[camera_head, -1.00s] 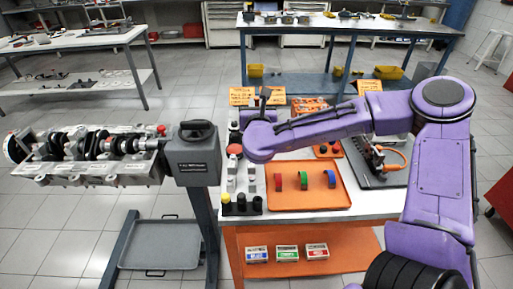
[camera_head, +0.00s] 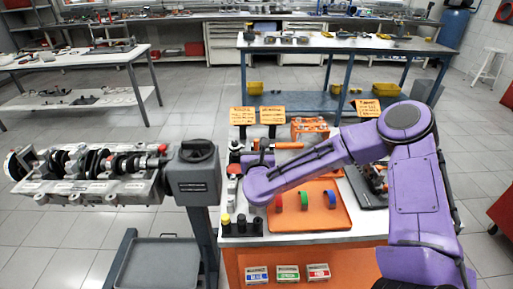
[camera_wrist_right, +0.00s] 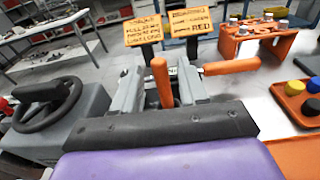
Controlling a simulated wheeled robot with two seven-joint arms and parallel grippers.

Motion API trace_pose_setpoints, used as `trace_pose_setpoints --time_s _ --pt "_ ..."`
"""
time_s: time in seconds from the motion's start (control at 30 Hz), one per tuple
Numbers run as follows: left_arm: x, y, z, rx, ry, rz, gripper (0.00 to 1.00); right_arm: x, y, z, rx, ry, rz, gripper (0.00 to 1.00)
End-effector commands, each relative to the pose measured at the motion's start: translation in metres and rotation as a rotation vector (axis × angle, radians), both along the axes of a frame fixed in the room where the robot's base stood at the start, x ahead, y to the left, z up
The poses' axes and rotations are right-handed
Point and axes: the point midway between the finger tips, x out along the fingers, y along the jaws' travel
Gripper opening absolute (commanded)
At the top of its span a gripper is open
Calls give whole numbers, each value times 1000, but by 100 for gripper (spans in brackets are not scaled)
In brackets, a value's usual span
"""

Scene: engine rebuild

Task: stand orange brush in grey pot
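My right gripper (camera_wrist_right: 164,92) shows in the right wrist view, its grey fingers apart on either side of an upright orange handle (camera_wrist_right: 161,80). Whether they touch it I cannot tell. A second orange handle (camera_wrist_right: 232,67) lies level just right of the fingers. It also shows in the head view (camera_head: 290,146), right of my right gripper (camera_head: 262,150). Which handle belongs to the orange brush is unclear, as no bristles show. I cannot make out the grey pot; the gripper and arm cover that part of the bench. My left gripper is out of view.
An orange tray (camera_head: 335,222) with red, green and blue rings lies in front of my right arm. Black and yellow-topped cylinders (camera_head: 241,224) stand left of it. A grey engine stand (camera_head: 193,180) is close on the left. Signs (camera_head: 243,115) stand behind.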

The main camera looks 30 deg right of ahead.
Motion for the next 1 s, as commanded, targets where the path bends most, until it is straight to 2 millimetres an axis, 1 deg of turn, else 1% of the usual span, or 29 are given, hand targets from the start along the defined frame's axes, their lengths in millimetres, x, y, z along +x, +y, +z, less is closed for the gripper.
trace_pose_setpoints --time_s 0.17,0.23,0.27,0.37,0.5,0.6,0.7,0.83,1.0 --pt "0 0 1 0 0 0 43 0 0 1 0 0 0 43" --pt "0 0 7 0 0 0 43 0 0 7 0 0 0 43" --pt "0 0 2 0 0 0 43 -3 3 3 0 0 2 43" --pt "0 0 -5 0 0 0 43 -20 14 3 2 -1 4 43" --pt "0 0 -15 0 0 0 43 -53 33 5 1 -1 5 43" --pt "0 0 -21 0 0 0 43 -74 46 8 1 -3 4 43" --pt "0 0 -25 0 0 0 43 -89 55 11 0 -2 4 43" --pt "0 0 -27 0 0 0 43 -100 61 13 0 0 1 43" --pt "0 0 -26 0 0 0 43 -103 62 14 0 0 -1 43"
